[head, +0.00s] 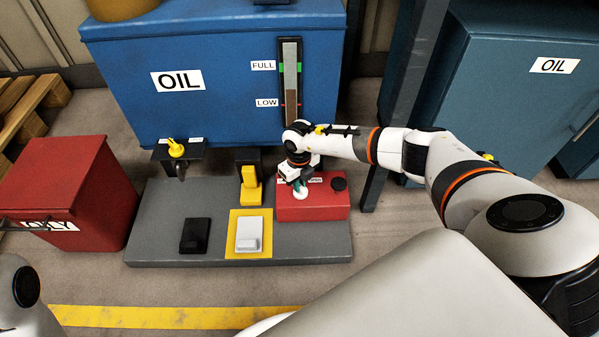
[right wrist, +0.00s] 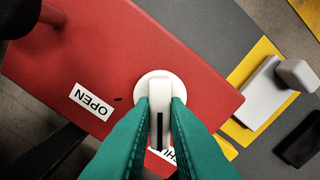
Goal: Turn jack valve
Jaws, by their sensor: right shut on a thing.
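The jack valve is a white handle (right wrist: 159,92) on a round white base, set on top of a red block (head: 325,207). The block also fills much of the right wrist view (right wrist: 190,60). My right gripper (right wrist: 160,112) has its green fingers closed on both sides of the handle; it also shows from above in the head view (head: 300,189). The handle's black line points down the picture at a partly covered label (right wrist: 166,156) that reads "HU". The "OPEN" label (right wrist: 91,102) lies to the left. My left gripper is out of view.
On the grey base plate (head: 155,235) are a black pedal (head: 196,235), a white pedal (head: 248,234) on a yellow patch and a yellow part (head: 250,187). A blue oil tank (head: 220,100) stands behind. A red bin (head: 85,195) is at left.

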